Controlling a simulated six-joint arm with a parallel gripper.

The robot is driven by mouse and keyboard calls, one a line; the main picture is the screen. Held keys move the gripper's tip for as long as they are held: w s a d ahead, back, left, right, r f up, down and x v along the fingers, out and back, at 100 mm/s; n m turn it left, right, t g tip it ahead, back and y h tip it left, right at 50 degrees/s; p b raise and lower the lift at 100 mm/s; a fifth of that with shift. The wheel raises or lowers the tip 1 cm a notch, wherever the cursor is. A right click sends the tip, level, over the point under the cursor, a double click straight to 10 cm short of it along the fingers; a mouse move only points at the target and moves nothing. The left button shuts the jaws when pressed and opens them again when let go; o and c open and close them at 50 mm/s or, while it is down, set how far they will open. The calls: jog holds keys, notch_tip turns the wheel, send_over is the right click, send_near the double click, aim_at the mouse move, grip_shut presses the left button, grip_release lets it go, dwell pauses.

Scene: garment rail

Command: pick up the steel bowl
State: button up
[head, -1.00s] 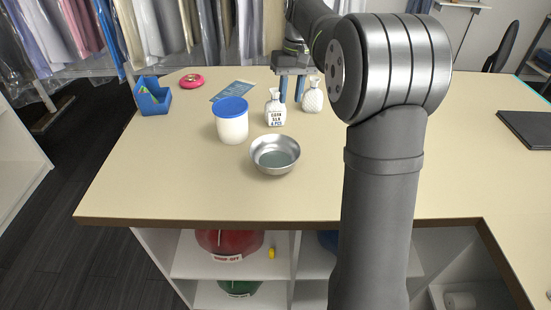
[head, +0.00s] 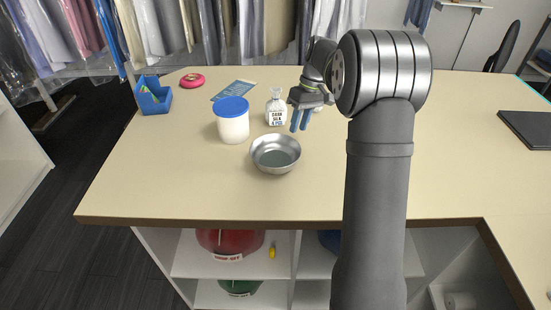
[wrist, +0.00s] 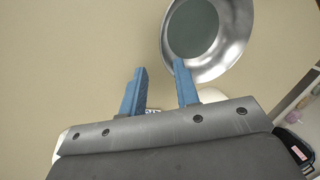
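The steel bowl (head: 275,154) stands upright and empty on the beige counter, in front of the white bottles. In the wrist view the bowl (wrist: 232,58) is at the top right, beyond my fingers. My gripper (head: 300,124) is above the counter, behind and to the right of the bowl, with its blue fingers pointing down. In the wrist view my gripper (wrist: 158,82) is open with nothing between its fingers. The right fingertip overlaps the bowl's rim in that view; I cannot tell whether it touches.
A white tub with a blue lid (head: 232,120) stands left of a labelled bottle (head: 276,108), both behind the bowl. A second bottle is mostly hidden behind my gripper. The counter's front is clear.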

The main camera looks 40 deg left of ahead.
aim_at(293, 141)
jog(key=shift+s+x, duration=0.2)
jog(key=shift+x, duration=3.15)
jog(key=shift+r, duration=0.1)
grip_shut()
